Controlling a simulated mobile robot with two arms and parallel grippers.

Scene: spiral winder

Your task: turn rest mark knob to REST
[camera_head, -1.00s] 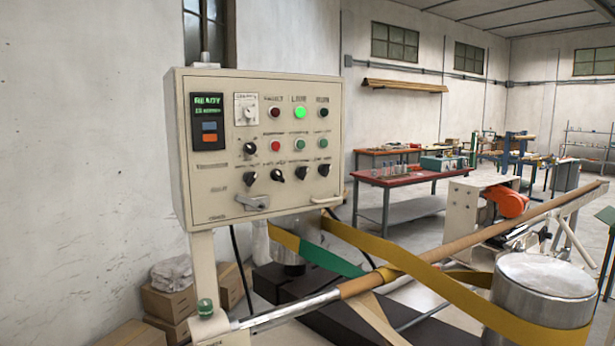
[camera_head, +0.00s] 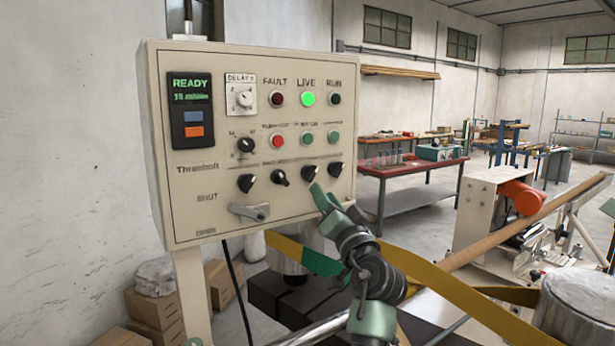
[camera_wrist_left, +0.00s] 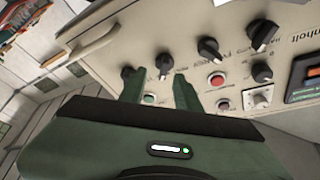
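The beige control panel (camera_head: 205,130) fills the left of the head view. A row of black knobs runs low across it: a leftmost knob (camera_head: 245,182), then two smaller ones (camera_head: 280,177) (camera_head: 308,173), then a rightmost knob (camera_head: 335,169). Their labels are too small to read, so I cannot tell which is the rest mark knob. My left gripper (camera_head: 324,194) is just below the right end of this row. In the left wrist view its fingers (camera_wrist_left: 158,84) are apart and empty, with a black knob (camera_wrist_left: 163,63) just beyond the tips. My right gripper is out of view.
A lever (camera_head: 250,211) sticks out low on the panel. The bar handle (camera_wrist_left: 90,45) is near the gripper in the wrist view. Yellow webbing (camera_head: 450,290) and a metal drum (camera_head: 585,310) stand to the right.

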